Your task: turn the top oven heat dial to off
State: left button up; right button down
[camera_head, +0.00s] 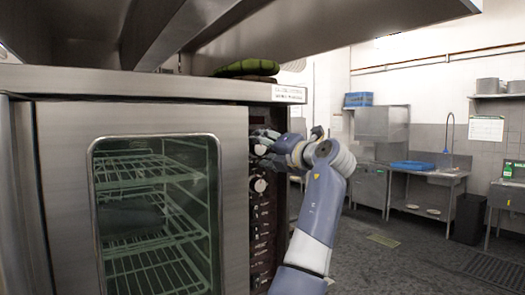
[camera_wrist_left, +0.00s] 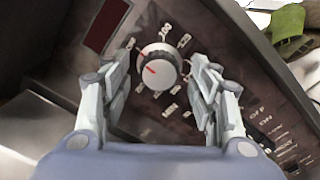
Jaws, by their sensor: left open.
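The top heat dial (camera_head: 260,149) is a round silver knob on the oven's dark control panel, partly hidden by my gripper in the head view. In the left wrist view the dial (camera_wrist_left: 160,70) shows red marks on its face and pale numbers around it. My left gripper (camera_head: 268,147) is at the panel by this dial. In the left wrist view my left gripper (camera_wrist_left: 163,56) is open, with one finger on each side of the dial. Gaps show between the fingers and the knob. My right gripper is not in view.
A lower knob (camera_head: 260,185) sits below on the same panel. The oven door (camera_head: 70,180) with its glass window is shut, left of the panel. A metal shelf (camera_head: 300,30) hangs overhead. A green item (camera_head: 245,68) lies on the oven top. Open floor (camera_head: 400,240) lies to the right.

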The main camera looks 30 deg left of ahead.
pick_arm(q)
jog(key=v, duration=1.1)
jog(key=shift+d, duration=0.1)
